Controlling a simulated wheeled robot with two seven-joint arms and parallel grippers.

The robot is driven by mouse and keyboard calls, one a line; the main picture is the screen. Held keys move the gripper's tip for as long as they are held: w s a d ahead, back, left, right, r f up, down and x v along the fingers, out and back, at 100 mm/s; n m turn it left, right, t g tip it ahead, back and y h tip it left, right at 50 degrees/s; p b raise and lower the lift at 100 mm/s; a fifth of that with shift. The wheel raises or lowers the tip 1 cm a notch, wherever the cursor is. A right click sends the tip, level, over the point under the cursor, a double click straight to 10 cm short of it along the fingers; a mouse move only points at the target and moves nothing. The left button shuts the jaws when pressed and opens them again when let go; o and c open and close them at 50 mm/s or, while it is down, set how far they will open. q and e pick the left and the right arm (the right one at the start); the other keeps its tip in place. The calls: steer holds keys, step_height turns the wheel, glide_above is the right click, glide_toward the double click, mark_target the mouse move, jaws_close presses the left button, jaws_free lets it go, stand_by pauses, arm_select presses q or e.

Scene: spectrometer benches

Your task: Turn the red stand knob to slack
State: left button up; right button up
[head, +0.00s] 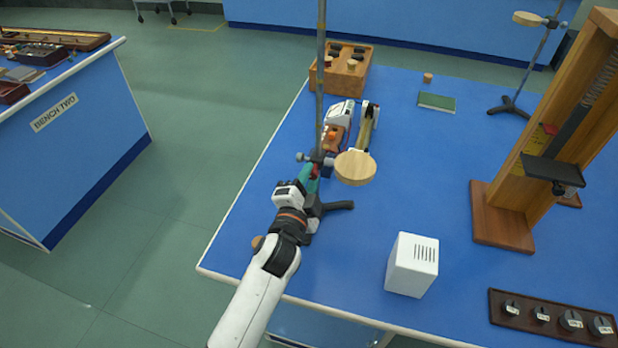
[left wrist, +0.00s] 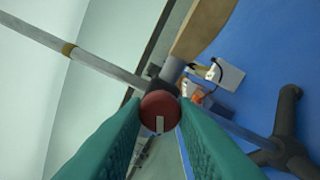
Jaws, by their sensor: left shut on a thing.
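The red stand knob (left wrist: 160,110) is a round red disc with a pale mark, on the dark clamp of a metal stand rod (head: 320,80). In the left wrist view it sits between the green fingers of my left gripper (left wrist: 162,118). The mark looks near upright in that view. In the head view my left gripper (head: 312,172) is shut on the knob, and only a sliver of red shows. The clamp carries a round wooden disc (head: 355,167). The stand's dark foot (head: 338,205) rests on the blue bench. My right gripper is in neither view.
Behind the stand are a white and orange device (head: 340,112) and a wooden box (head: 350,70). A white box (head: 412,264), a tall wooden frame (head: 505,215) and a weight rack (head: 540,318) stand to the right. The bench middle is clear.

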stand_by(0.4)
arm_select(q)
steer(key=o, duration=1)
steer(key=b+v, duration=0.2)
steer(key=v, duration=1)
